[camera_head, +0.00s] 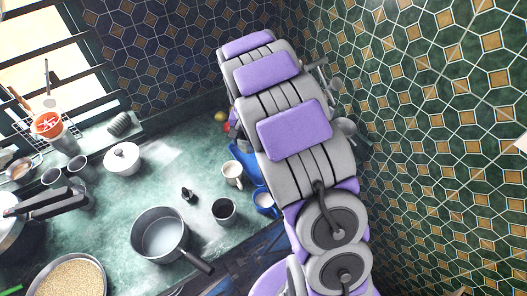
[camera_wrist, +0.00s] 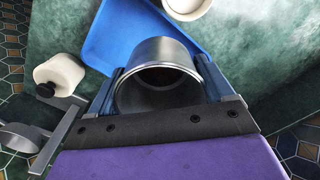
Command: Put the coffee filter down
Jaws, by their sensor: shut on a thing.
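The coffee filter (camera_wrist: 160,55) appears in the wrist view as a shiny metal cylinder, its open round end facing the camera and its inside dark. My gripper (camera_wrist: 163,78) is shut on it, with one dark blue finger on each side. The blue tray (camera_wrist: 110,35) shows behind and beyond the filter in the wrist view. I cannot tell whether the filter touches the tray or hangs above it.
A saucepan (camera_head: 160,233) and white lidded pot (camera_head: 122,158) stand farther left. Tiled wall rises right.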

